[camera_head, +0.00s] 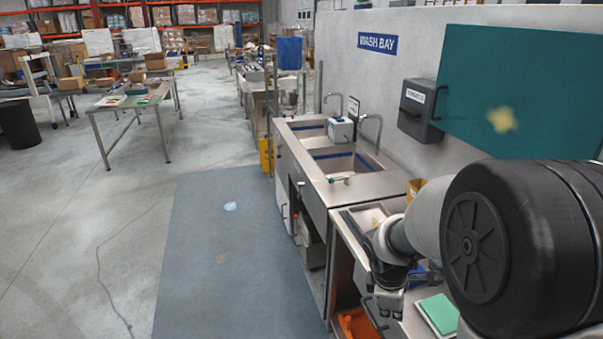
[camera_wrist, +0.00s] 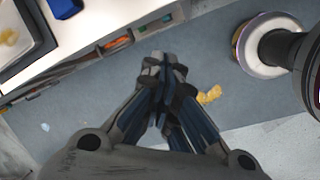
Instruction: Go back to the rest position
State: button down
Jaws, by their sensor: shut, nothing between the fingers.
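My gripper (camera_head: 376,312) hangs at the front edge of the steel counter (camera_head: 340,232) in the head view, partly hidden by my own arm. In the wrist view its two fingers (camera_wrist: 162,66) are closed together and hold nothing. They point over the blue-grey floor mat (camera_wrist: 215,62), beside the counter's edge.
Twin sinks (camera_head: 345,163) with a white box (camera_head: 341,130) run along the wall. A green-topped pad (camera_head: 438,314) lies on the near counter, and an orange bin (camera_head: 358,322) is below. A yellow scrap (camera_wrist: 209,95) lies on the floor. The floor mat (camera_head: 215,265) is mostly clear.

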jog(key=s+a+r+m+t+b, duration=0.25)
jog(key=s+r+m, duration=0.45)
jog(key=s+r, duration=0.35)
jog(key=s+a+r+m+y, duration=0.2)
jog(key=s+a+m, duration=0.2)
jog(key=s, duration=0.8)
jog(key=m, duration=0.2)
jog(key=shift+m+y, duration=0.3)
jog(key=shift+m, duration=0.1)
jog(key=shift+s+d+r, duration=0.1)
